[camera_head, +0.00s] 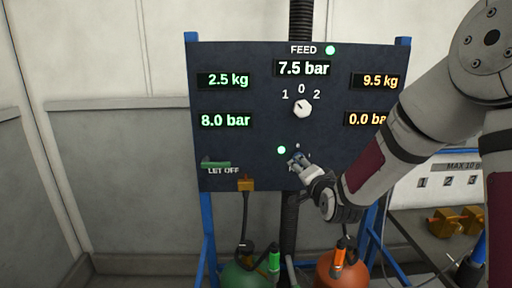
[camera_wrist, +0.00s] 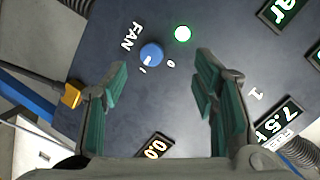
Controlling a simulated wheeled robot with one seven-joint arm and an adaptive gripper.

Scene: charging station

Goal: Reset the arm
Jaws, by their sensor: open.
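My gripper (camera_head: 295,160) is in front of the lower middle of the dark control panel (camera_head: 240,140). In the wrist view my gripper (camera_wrist: 162,78) has its two green-padded fingers wide apart with nothing between them. A blue FAN knob (camera_wrist: 151,54) shows beyond the fingertips, apart from them. Its white mark appears to point toward the 1. In the head view my gripper largely hides this knob. A lit green lamp (camera_wrist: 182,33) is beside the knob and also shows in the head view (camera_head: 281,150). My arm reaches in from the right.
The panel has a white FEED selector (camera_head: 302,108) and a green LET OFF handle (camera_head: 216,164). Below stand a green cylinder (camera_head: 245,279) and an orange cylinder (camera_head: 342,272). A bench (camera_head: 415,242) with brass-coloured parts (camera_head: 447,222) is at the right. Floor at left is clear.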

